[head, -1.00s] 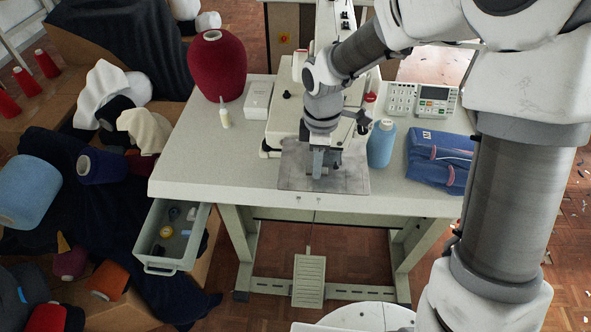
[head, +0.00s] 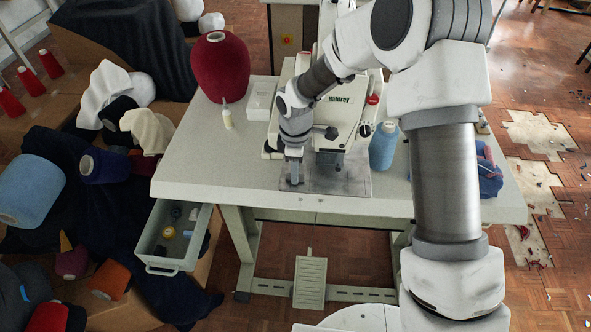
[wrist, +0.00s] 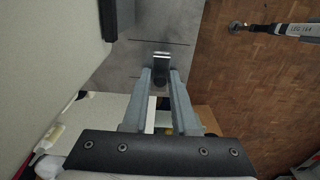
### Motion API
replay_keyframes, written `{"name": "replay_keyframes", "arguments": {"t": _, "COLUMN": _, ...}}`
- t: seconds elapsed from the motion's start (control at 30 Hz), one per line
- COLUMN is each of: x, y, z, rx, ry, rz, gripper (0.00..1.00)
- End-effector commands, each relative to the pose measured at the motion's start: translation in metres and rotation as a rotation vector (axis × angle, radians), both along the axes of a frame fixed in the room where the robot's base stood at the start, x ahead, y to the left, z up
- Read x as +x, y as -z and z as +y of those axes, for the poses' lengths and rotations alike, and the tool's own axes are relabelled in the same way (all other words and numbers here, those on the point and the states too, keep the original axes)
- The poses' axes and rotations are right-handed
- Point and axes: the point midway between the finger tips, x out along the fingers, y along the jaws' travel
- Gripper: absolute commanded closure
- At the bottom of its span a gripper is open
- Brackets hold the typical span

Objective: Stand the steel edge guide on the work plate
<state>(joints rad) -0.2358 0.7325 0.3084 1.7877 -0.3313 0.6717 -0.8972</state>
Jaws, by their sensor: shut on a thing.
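My gripper (head: 292,183) points down over the left part of the grey work plate (head: 345,184), low above it or at its surface. In the wrist view, its two grey fingers (wrist: 160,77) close toward a small bright steel piece, the edge guide (wrist: 162,61), which sits between the fingertips. A dark part shows just below it. The work plate also shows in the wrist view (wrist: 125,67), with thin dark lines on it. I cannot tell whether the guide touches the plate. In the head view the guide is too small to make out.
The sewing machine (head: 345,110) stands right behind my gripper. A white box (head: 261,98) and red cone (head: 219,68) stand behind left. An open drawer (head: 172,262) juts out front left.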

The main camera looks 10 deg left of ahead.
Motion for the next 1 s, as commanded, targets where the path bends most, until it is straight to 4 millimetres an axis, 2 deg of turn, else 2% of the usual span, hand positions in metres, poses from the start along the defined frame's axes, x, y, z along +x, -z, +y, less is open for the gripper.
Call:
{"name": "replay_keyframes", "arguments": {"t": 0.23, "x": 0.000, "y": 0.005, "z": 0.000, "rx": 0.000, "ry": 0.000, "rz": 0.000, "gripper": 1.00}}
{"name": "replay_keyframes", "arguments": {"t": 0.27, "x": 0.000, "y": 0.004, "z": 0.000, "rx": 0.000, "ry": 0.000, "rz": 0.000, "gripper": 0.70}}
{"name": "replay_keyframes", "arguments": {"t": 0.4, "x": 0.000, "y": 0.003, "z": 0.000, "rx": 0.000, "ry": 0.000, "rz": 0.000, "gripper": 0.45}}
{"name": "replay_keyframes", "arguments": {"t": 0.77, "x": 0.000, "y": -0.001, "z": 0.000, "rx": 0.000, "ry": 0.000, "rz": 0.000, "gripper": 0.44}}
{"name": "replay_keyframes", "arguments": {"t": 0.87, "x": 0.001, "y": -0.010, "z": 0.000, "rx": 0.001, "ry": 0.001, "rz": -0.003, "gripper": 0.44}}
{"name": "replay_keyframes", "arguments": {"t": 1.0, "x": 0.002, "y": -0.039, "z": -0.001, "rx": 0.001, "ry": 0.001, "rz": -0.006, "gripper": 0.44}}
